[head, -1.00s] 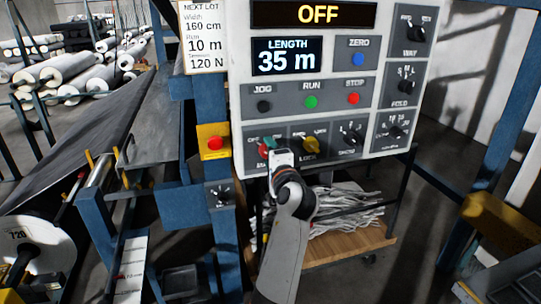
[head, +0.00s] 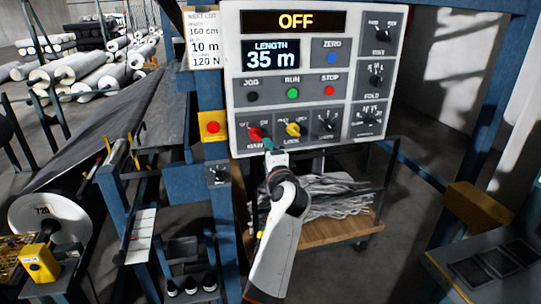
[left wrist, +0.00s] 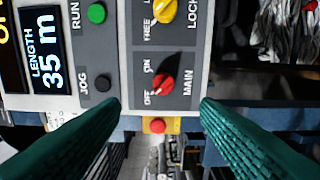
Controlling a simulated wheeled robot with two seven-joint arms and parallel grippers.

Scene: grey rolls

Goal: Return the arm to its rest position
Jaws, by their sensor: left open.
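My left gripper (head: 268,147) is at the lower edge of the control panel (head: 346,106) in the head view, just below and right of the red MAIN knob (head: 255,134). Its two green fingers are spread apart in the left wrist view (left wrist: 161,106), with nothing between them. The MAIN knob (left wrist: 162,85) shows ahead of the gap, apart from the fingers. The display (head: 295,22) reads OFF and the length display (head: 277,55) reads 35 m. My right gripper is in neither view.
The yellow LOCK knob (head: 293,129) is beside the MAIN knob. A red button on a yellow box (head: 212,127) sits left of the panel. A wooden cart shelf (head: 335,228) with grey scraps is behind my arm. Blue frame posts stand on both sides.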

